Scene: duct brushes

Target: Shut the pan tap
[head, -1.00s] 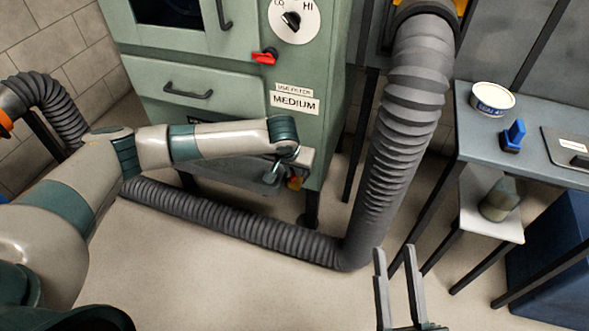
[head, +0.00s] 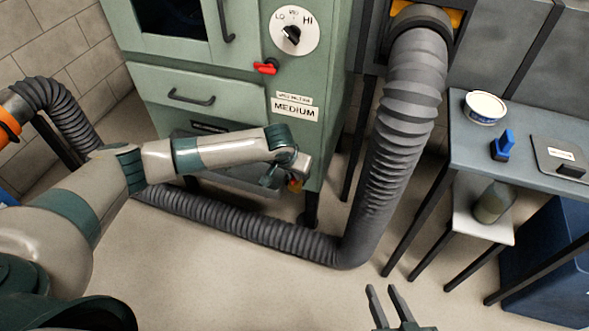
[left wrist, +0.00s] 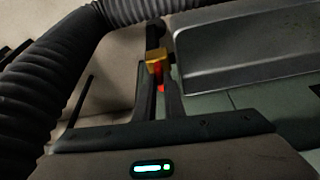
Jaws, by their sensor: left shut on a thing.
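The pan tap (head: 295,184), a small yellow and red piece, shows low at the front of the green cabinet (head: 240,113). In the left wrist view the yellow part (left wrist: 155,57) sits at the fingertips, with red (left wrist: 160,84) between the fingers. My left gripper (head: 284,180) reaches in from the left and is shut on the tap; its fingers partly hide it. The tap's exact turn is hard to tell. My right gripper (head: 383,290) is open and empty over the floor at the bottom of the head view.
A thick grey duct hose (head: 395,130) runs down from the wall and along the floor beneath my left arm. A side table (head: 520,125) at the right holds a tin (head: 485,107) and a blue clip-like item (head: 502,145). A red lever (head: 265,67) is higher on the cabinet.

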